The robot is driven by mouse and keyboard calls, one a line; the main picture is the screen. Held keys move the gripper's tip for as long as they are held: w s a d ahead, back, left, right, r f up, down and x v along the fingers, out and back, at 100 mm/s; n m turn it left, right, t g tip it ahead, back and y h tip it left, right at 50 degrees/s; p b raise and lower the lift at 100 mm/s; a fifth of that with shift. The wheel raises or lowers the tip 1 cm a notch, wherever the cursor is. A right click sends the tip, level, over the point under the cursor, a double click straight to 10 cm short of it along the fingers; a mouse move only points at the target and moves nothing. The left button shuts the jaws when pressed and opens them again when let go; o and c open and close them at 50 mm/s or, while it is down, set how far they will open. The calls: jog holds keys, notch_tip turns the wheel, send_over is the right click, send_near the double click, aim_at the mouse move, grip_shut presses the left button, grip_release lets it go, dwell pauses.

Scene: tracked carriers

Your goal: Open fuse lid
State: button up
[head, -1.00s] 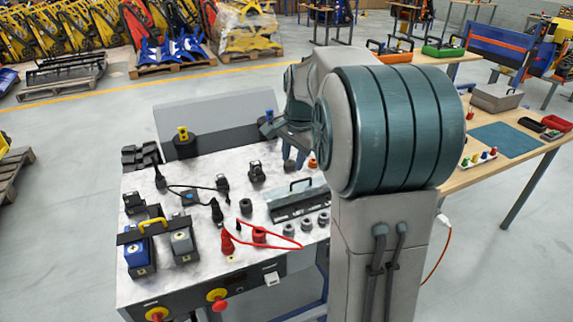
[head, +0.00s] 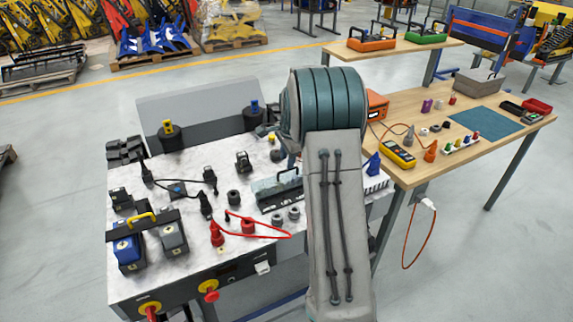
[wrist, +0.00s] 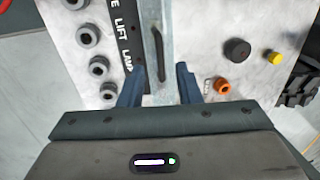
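The fuse lid (head: 276,187) is a clear grey cover with a dark bar handle (head: 278,174), on the light panel left of my arm. It looks closed. In the wrist view the lid (wrist: 153,75) is a narrow pale strip beside a black label strip, and its handle (wrist: 157,55) runs lengthwise along it. My gripper (wrist: 158,72) is open, with one blue finger on each side of the strip. I cannot tell whether the fingers touch the lid. In the head view my arm hides the gripper.
Grey round sockets (wrist: 98,65) line the left of the label. A black knob (wrist: 237,50), a yellow button (wrist: 274,57) and an orange ring (wrist: 222,86) stand right of the lid. A red cable (head: 262,234) loops across the panel's front. A wooden bench (head: 470,140) stands to the right.

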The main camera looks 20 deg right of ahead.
aim_at(286, 179)
jog(key=shift+w+f, duration=0.2)
jog(key=shift+f, duration=0.75)
jog(key=shift+w+f, duration=0.15)
jog(key=shift+f, duration=0.8)
grip_shut()
jog(key=shift+a+r+p, duration=0.1)
jog(key=shift+r+p, duration=0.05)
jog(key=shift+p, duration=0.2)
